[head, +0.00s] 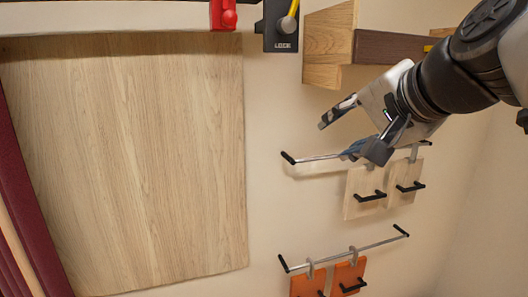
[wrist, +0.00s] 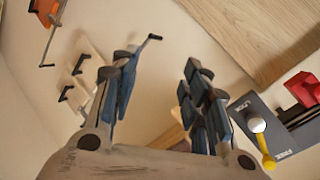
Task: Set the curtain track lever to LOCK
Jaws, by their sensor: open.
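The curtain track lever is at the top of the head view, on a dark grey plate (head: 281,38) marked LOCK at its lower end. Its yellow handle (head: 293,8) rises from a pale round knob (head: 288,25) and is cut off by the top edge. In the wrist view the plate (wrist: 245,106) is at the right, with LOCK at one end and FREE at the other. There the yellow handle (wrist: 265,151) points away from LOCK, beside the FREE end. My gripper (head: 352,131) is open and empty, right of and below the lever, apart from it; its fingers (wrist: 160,72) show in the wrist view.
A red fitting (head: 222,15) is left of the plate. A wooden block (head: 329,45) and dark brown bar (head: 392,47) jut out just right of it. Below my gripper are rails (head: 345,249) with hanging boards. A flat wood panel (head: 125,160) fills the left.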

